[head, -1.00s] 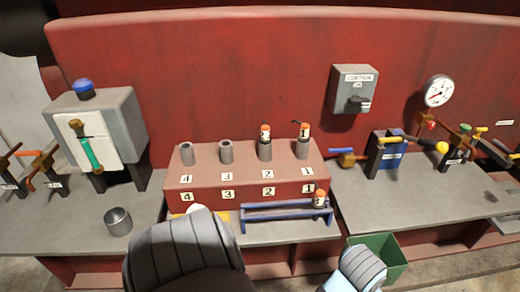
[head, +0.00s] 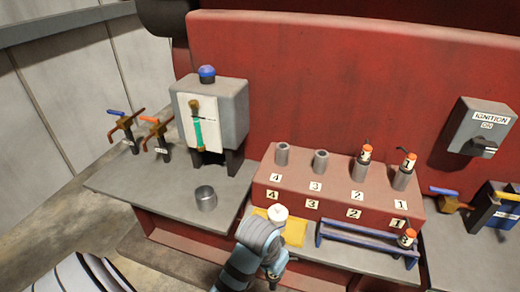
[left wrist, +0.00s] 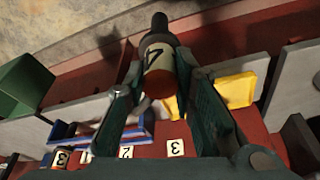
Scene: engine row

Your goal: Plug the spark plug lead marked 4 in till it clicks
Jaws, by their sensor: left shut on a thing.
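The lead marked 4 (left wrist: 157,56) has a dark end, a pale band with the number and an orange-red end. My left gripper (left wrist: 158,72) is shut on it in the left wrist view. In the head view my arm hides the jaws and this lead. The bare grey post 4 (head: 282,154) stands at the left of the red block's (head: 333,190) row. Bare post 3 (head: 320,162) is beside it. Leads 2 (head: 361,163) and 1 (head: 405,170) sit on their posts. My right gripper is not in view.
Lead 3 (head: 406,238) stands in the blue rack (head: 365,242) before the block. A yellow tray (head: 295,231) is left of the rack, partly behind my arm. A green bin (left wrist: 24,85) shows in the wrist view.

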